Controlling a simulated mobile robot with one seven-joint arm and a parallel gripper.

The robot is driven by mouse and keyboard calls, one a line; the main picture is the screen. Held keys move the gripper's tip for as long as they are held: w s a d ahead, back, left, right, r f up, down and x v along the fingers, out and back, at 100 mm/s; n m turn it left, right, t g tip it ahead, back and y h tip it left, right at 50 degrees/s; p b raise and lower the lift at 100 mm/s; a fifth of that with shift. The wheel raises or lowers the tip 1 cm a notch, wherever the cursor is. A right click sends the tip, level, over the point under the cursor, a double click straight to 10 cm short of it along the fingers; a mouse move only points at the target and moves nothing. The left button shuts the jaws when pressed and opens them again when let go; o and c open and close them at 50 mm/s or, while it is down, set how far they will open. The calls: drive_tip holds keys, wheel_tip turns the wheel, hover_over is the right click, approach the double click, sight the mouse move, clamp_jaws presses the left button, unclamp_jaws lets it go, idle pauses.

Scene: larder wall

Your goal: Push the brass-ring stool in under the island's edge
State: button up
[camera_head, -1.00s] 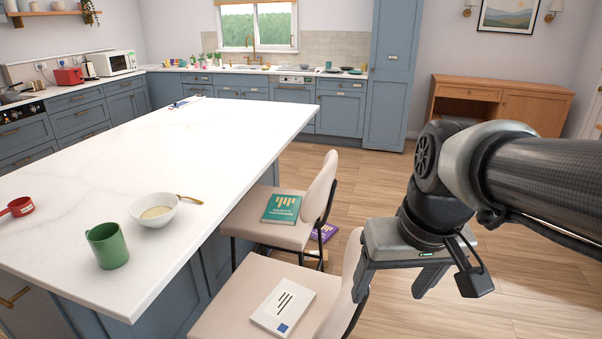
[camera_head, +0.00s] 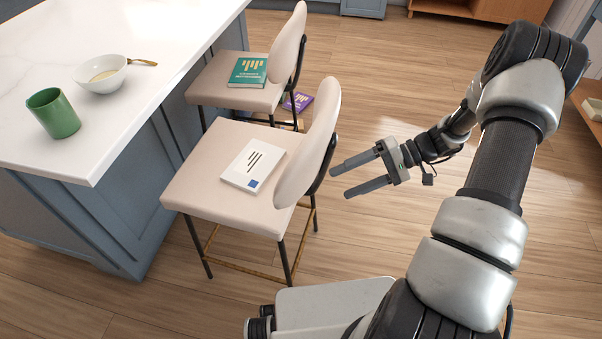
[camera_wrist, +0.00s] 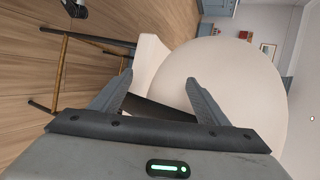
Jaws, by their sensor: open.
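The near stool (camera_head: 225,195) has a beige seat, a rounded back, black legs and a brass-coloured foot rail. It stands beside the island (camera_head: 110,150), its back turned away from it. Most of its seat is clear of the countertop edge. A white book (camera_head: 253,165) lies on the seat. My gripper (camera_head: 340,184) is open and empty, to the right of the stool's back, with its fingers pointing at it. In the wrist view, the backrest (camera_wrist: 225,70) fills the space ahead of the fingers, and the brass rail (camera_wrist: 62,75) shows at left.
A second beige stool (camera_head: 225,90) stands just behind, with a green book (camera_head: 248,72) on its seat. A purple book (camera_head: 298,101) lies low beside it. A green mug (camera_head: 53,113) and a white bowl (camera_head: 100,75) stand on the island. The wooden floor at right is clear.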

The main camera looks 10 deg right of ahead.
sight(298, 198)
wheel_tip(298, 198, down, 14)
drive_tip(key=d+m+t+y, duration=0.1)
drive_tip(key=m+t+y, duration=0.3)
drive_tip(key=t, duration=0.3)
drive_tip(key=x, duration=0.5)
drive_tip(key=p+x, duration=0.1)
drive_tip(key=x, duration=1)
drive_tip(key=shift+w+r+p, duration=0.15)
drive_tip(key=shift+w+p, duration=0.15)
drive_tip(key=shift+p, duration=0.05)
drive_tip(key=shift+d, duration=0.1)
clamp_jaws()
